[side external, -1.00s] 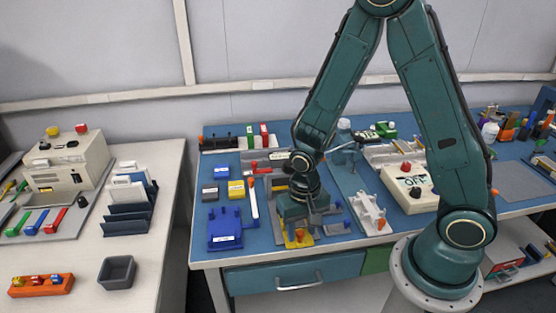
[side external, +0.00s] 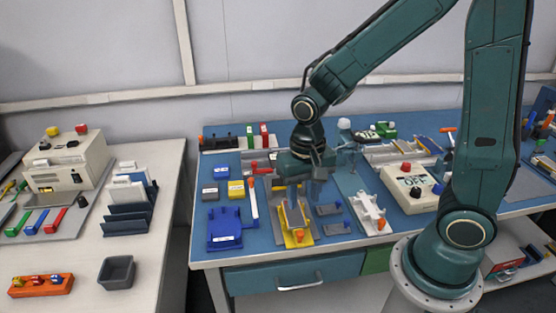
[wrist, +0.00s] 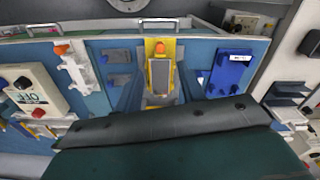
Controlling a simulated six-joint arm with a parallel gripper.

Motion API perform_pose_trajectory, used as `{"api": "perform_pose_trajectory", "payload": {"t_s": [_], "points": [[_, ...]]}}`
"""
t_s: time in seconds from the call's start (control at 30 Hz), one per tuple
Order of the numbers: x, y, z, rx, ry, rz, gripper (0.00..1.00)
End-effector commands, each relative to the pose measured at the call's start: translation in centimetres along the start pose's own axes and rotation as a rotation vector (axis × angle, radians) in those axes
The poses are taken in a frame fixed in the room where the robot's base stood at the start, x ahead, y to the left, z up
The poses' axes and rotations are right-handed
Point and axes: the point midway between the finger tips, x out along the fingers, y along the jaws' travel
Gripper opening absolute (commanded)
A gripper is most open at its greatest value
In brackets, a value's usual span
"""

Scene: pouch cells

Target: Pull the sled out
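The yellow sled (side external: 299,240) sits on a grey base at the front of the blue bench top, with an orange knob at its front end. A grey flat piece lies on it. The wrist view shows the sled (wrist: 151,72) with its orange knob (wrist: 160,47) toward the bench's front edge. My gripper (side external: 303,203) is above the rear part of the sled, pointing down. In the wrist view its two bluish fingers (wrist: 160,97) stand apart on either side of the sled, with nothing held between them. The black wrist part hides the area below.
A blue fixture (side external: 224,227) and a white lever with a red tip (side external: 252,203) stand left of the sled. Small grey plates (side external: 333,228) and a white bracket (side external: 369,212) are to its right. A controller box (side external: 409,187) stands farther right.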

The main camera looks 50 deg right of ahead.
Motion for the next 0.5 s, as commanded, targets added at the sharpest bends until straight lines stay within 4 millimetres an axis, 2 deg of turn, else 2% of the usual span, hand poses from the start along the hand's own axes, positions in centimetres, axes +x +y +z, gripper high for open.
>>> {"api": "perform_pose_trajectory", "payload": {"t_s": [0.2,0.5], "points": [[-2.0,0.0,0.0,0.0,0.001,-0.001,0.4],[-2.6,0.0,0.0,0.0,-0.001,0.0,0.4]]}}
